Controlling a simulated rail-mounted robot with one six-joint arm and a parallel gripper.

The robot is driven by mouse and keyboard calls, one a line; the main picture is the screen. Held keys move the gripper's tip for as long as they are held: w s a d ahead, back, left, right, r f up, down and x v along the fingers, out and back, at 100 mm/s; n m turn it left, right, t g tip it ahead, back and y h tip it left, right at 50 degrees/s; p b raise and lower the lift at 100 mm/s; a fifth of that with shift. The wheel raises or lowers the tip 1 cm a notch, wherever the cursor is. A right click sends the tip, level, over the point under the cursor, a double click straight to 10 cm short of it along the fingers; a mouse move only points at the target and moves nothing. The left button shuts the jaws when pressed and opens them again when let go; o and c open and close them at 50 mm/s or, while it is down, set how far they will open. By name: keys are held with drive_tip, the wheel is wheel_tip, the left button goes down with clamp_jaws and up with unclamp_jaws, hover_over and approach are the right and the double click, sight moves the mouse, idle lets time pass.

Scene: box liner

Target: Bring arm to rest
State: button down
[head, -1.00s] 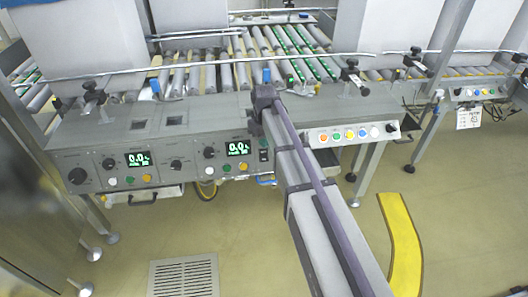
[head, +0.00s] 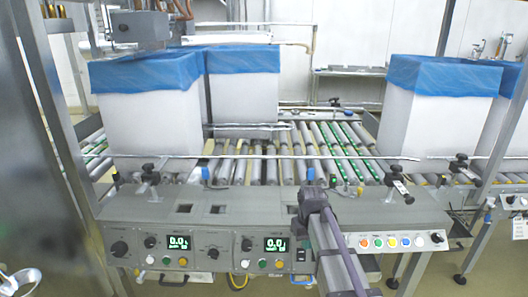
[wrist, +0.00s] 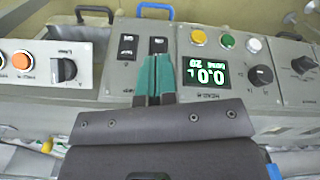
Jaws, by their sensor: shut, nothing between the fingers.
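My gripper (wrist: 155,62) shows in the wrist view with its two teal fingers closed together and nothing between them. The fingertips appear just in front of the lower edge of a black rocker switch (wrist: 158,45) on the grey control panel (wrist: 100,75); I cannot tell whether they touch it. A second black switch (wrist: 128,46) is beside it. In the head view my arm reaches up from the bottom, its dark end (head: 312,197) over the console; the fingers are hidden there.
Several white boxes with blue liners (head: 150,75) stand by the roller conveyor (head: 270,145). The console (head: 125,212) carries knobs, coloured buttons and a green display (head: 276,244). Metal posts (head: 50,110) rise at the left. A filling head (head: 140,28) hangs above the left box.

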drive_tip(key=s+m, duration=0.3)
drive_tip(key=s, duration=1.6)
wheel_tip(320, 180, up, 24)
drive_tip(key=w+p, duration=0.1)
drive_tip(key=p, duration=2.3)
drive_tip(key=shift+w+r, duration=0.15)
drive_tip(key=shift+r, duration=0.1)
